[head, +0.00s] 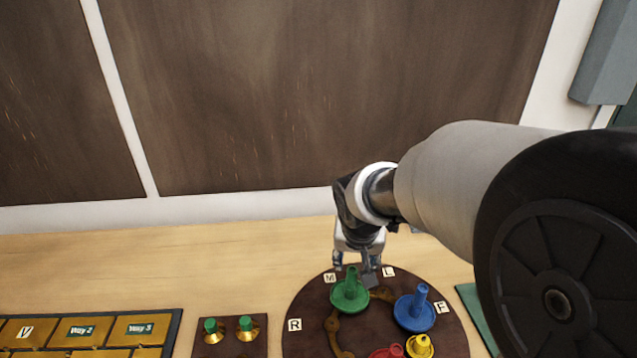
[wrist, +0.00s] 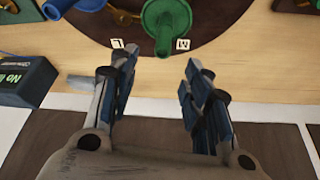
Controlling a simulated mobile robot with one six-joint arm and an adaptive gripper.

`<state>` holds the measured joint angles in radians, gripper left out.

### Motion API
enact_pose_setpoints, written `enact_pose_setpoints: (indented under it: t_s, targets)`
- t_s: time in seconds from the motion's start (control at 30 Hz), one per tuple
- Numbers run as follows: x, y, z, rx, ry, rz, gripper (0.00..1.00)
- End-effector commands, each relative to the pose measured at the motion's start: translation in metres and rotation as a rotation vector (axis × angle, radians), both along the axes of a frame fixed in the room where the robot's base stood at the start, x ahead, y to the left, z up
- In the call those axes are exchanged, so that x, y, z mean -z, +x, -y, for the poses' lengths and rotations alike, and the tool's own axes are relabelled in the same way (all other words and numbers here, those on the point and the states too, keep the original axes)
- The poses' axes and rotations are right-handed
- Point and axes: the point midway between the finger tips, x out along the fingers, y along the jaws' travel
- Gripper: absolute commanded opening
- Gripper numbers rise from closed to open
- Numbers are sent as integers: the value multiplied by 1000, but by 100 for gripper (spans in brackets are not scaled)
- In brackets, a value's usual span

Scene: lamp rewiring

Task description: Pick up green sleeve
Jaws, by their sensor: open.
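The green sleeve (head: 350,291), a wide flange with an upright stem, stands on a round dark wooden board (head: 303,306) near its M label. In the wrist view the green sleeve (wrist: 166,20) is at the top, just beyond the fingertips and slightly right of centre. My gripper (head: 357,264) is at the far edge of the board, behind the sleeve. In the wrist view my gripper (wrist: 150,80) is open, with nothing between its fingers; the sleeve looks apart from them.
A blue flanged piece (head: 414,309), a yellow piece (head: 420,346) and a red piece (head: 387,352) share the board. Two small green-topped brass pegs (head: 228,328) stand on a plate to the left. A dark labelled box (wrist: 25,80) lies left in the wrist view.

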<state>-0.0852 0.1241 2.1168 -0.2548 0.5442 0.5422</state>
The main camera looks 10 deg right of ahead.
Motion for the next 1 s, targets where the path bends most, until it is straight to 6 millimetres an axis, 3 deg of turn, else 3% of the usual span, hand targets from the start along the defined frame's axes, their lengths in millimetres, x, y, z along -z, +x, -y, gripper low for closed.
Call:
enact_pose_setpoints:
  t_s: [0.03, 0.2, 0.57, 0.83, 1.0]
  targets:
    - [15, 4, 1, 0, 0, -3, 44]
    - [44, 16, 4, -1, 0, -2, 44]
    - [67, 24, 5, 0, 0, -1, 44]
    - [105, 35, 5, 0, 0, 0, 44]
    - [107, 37, 6, 0, 1, 1, 44]
